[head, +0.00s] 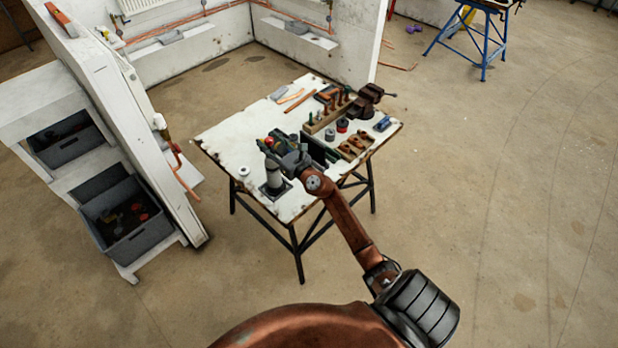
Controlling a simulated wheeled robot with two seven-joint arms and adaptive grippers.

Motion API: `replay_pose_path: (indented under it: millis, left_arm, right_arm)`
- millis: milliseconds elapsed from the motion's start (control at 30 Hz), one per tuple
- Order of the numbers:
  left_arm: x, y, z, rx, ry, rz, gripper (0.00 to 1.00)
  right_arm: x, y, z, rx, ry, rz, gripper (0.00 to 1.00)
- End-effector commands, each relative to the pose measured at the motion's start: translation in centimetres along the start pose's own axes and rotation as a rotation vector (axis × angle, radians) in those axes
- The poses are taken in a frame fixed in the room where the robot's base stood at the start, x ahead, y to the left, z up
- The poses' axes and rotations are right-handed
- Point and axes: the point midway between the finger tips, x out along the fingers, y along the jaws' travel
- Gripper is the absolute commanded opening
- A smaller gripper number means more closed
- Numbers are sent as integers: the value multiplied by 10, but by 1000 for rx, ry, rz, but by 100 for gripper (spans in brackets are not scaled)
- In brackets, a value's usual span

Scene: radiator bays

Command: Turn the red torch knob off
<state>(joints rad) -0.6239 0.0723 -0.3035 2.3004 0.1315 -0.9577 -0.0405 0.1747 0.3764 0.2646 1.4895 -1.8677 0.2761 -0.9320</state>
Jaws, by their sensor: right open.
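The torch (272,176) stands upright on a dark square base on the white worktable (235,135). Its red knob (268,141) shows as a small red spot near the torch's top. My right gripper (276,145) is open, close to the top of the torch and the knob. At this size I cannot tell whether its fingers touch the knob, and the gripper hides part of the torch head. My left gripper is not in view.
A vise (368,99), a wooden tool rack (327,117) and several small fittings crowd the table's right side. A small white roll (243,171) sits left of the torch. A white partition (135,120) and grey bins (125,220) stand left.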

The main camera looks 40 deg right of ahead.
Motion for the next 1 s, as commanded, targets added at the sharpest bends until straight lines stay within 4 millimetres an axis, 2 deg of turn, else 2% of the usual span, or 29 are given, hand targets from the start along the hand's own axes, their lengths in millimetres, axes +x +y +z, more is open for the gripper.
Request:
replay_pose_path:
  millis: [33, 367, 467, 633, 800, 1000]
  left_arm:
    - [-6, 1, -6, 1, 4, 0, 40]
    - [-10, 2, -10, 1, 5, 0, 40]
    - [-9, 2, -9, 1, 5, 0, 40]
    - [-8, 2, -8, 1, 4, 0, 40]
    - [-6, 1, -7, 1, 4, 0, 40]
    - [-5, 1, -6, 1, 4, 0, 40]
  right_arm:
    - [-14, 0, -1, 1, 6, -2, 41]
    - [-77, 1, 0, 1, 4, -4, 41]
    - [-86, -1, 3, 184, -47, -35, 41]
    - [-105, -17, -1, 476, -112, -107, 41]
    - [-124, -36, -21, 749, -150, -190, 41]
    - [-136, -49, -48, 936, -155, -259, 41]
